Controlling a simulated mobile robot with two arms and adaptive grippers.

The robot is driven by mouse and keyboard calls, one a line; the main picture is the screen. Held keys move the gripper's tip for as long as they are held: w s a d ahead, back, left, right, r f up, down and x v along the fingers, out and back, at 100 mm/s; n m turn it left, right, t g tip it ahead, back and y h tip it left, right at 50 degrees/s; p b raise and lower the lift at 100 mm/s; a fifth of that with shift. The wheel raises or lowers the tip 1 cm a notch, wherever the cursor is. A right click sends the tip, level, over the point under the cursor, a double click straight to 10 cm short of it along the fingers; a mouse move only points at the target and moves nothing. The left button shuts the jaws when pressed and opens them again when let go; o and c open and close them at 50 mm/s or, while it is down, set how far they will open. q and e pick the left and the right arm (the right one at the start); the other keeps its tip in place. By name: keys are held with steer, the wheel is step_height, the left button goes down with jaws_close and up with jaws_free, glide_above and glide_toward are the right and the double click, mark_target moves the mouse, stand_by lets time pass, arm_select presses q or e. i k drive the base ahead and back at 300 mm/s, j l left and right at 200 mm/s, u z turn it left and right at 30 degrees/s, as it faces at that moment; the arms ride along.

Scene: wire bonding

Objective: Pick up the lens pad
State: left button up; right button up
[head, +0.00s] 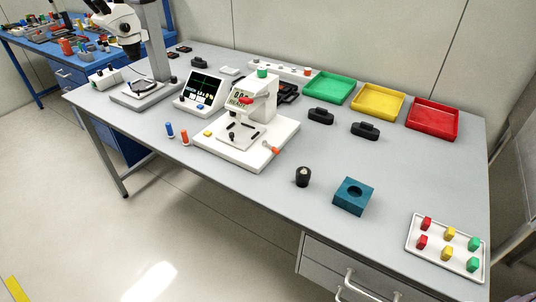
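I cannot tell for sure which item is the lens pad. A small flat white item (229,71) lies on the grey bench behind the dark screen, and may be it. The microscope (121,24) stands to its left on a grey base (146,91). Neither of my grippers shows in the head view, so their state is hidden.
A white bonding machine (245,139) stands mid-bench, beside a tilted screen (204,90). Green (330,88), yellow (378,101) and red (432,119) trays line the back. A teal block (353,196) and a white tray (412,244) of coloured pieces are at right.

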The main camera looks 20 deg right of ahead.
mark_target(171, 135)
steer(key=i+j+z, duration=0.15)
steer(key=z, duration=0.25)
steer(key=i+j+z, duration=0.1)
steer(key=z, duration=0.3)
steer(key=i+j+z, duration=0.1)
steer(key=j+z, duration=0.25)
steer(key=l, duration=0.1)
